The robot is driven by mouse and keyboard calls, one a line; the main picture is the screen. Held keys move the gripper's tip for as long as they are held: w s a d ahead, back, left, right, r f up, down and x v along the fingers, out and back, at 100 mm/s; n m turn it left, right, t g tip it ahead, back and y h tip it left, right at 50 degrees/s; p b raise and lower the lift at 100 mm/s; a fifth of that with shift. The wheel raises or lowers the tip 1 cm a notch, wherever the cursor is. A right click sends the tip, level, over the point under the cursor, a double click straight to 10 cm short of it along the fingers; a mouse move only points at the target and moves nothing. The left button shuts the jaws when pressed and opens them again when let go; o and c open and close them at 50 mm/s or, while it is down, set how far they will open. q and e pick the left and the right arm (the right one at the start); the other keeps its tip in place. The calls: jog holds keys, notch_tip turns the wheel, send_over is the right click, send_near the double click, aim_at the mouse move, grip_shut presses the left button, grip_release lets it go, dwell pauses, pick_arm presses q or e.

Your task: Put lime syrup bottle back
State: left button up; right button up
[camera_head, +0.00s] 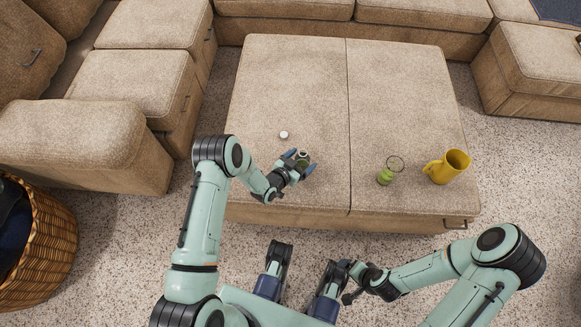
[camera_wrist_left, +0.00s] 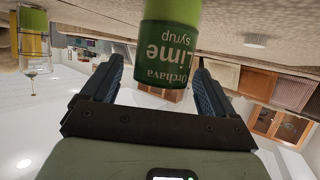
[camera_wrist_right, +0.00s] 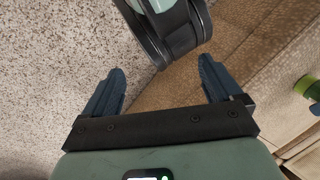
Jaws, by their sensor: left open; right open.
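The lime syrup bottle (camera_wrist_left: 168,50) has a dark green label and a bright green body. In the head view the bottle (camera_head: 303,156) stands on the near left part of the ottoman. My left gripper (camera_head: 298,164) is open, with its fingers on either side of the bottle; it also shows in the left wrist view (camera_wrist_left: 158,62). Contact is not clear. My right gripper (camera_wrist_right: 160,82) is open and empty, low over the floor in front of the ottoman.
On the ottoman (camera_head: 400,100) are a small white round piece (camera_head: 284,134), a glass with green contents (camera_head: 386,176) and a yellow mug (camera_head: 447,167). Sofas surround it. A wicker basket (camera_head: 45,245) stands at left. The ottoman's far half is clear.

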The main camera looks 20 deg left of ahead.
pick_arm(q)
jog(key=p+v, duration=0.2)
jog(key=v, duration=0.9)
jog(key=s+d+f+n+g, duration=0.1)
jog(key=s+g, duration=0.3)
jog(key=s, duration=0.4)
jog(key=s+d+f+n+g, duration=0.1)
jog(key=s+n+g, duration=0.3)
jog(key=s, duration=0.4)
jog(key=s+d+f+n+g+y, duration=0.1)
jog(key=s+d+f+n+g, duration=0.1)
jog(key=s, duration=0.6)
jog(key=shift+s+f+n+g, duration=0.4)
jog(key=shift+n+g, duration=0.3)
jog(key=shift+g, duration=0.5)
pick_arm(e)
jog(key=shift+g+y, duration=0.3)
jog(key=shift+g, duration=0.3)
jog(key=s+r, duration=0.1)
jog(key=s+a+r, duration=0.1)
jog(key=s+r, duration=0.1)
jog(key=shift+s+a, duration=0.35)
jog(key=shift+a, duration=0.05)
pick_arm(q)
jog(key=shift+d+r, duration=0.1)
jog(key=shift+d, duration=0.05)
